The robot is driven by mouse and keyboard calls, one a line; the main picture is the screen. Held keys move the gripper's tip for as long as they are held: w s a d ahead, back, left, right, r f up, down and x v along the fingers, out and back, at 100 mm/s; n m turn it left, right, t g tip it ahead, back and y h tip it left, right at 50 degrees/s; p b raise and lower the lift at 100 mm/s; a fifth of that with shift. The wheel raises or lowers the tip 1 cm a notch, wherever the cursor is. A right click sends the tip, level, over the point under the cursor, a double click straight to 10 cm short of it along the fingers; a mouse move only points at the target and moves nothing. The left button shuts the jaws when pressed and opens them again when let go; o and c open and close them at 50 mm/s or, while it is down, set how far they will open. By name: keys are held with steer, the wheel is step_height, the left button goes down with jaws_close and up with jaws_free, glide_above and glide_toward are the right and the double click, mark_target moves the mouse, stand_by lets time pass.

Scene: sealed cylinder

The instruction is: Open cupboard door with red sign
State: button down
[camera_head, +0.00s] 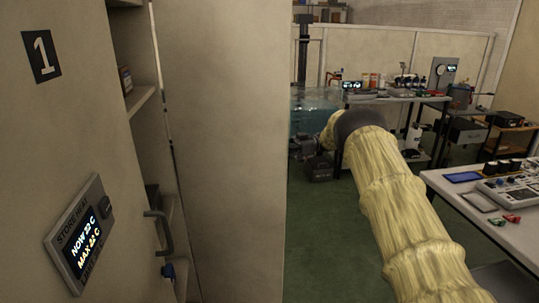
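A tall beige cupboard stands at the left, with a broad beige door panel (225,150) at picture centre-left. Left of this panel is an opening with shelves (140,100). A dark bar handle (163,228) shows low in this gap; I cannot tell which panel it belongs to. No red sign is visible. My arm, in a yellow sleeve, reaches up from the lower right and bends left beyond the panel. The dark part at its end seems to be my gripper (303,147), apart from the handle; its fingers are too small to read.
The near left wall bears a black "1" sign (42,56) and a lit "STORE HEAT" display (83,232). A table with devices (500,195) stands at the right. A bench (400,97) and water tank (312,102) are behind. Green floor (325,235) is clear between.

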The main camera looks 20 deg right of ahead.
steer(key=shift+d, duration=0.15)
steer(key=c, duration=1.5)
jaws_free()
steer(key=shift+d, duration=0.1)
steer(key=shift+w, duration=0.1)
steer(key=d, duration=0.7)
steer(key=shift+d, duration=0.2)
steer(key=shift+w+f, duration=0.1)
steer(key=shift+c, duration=0.2)
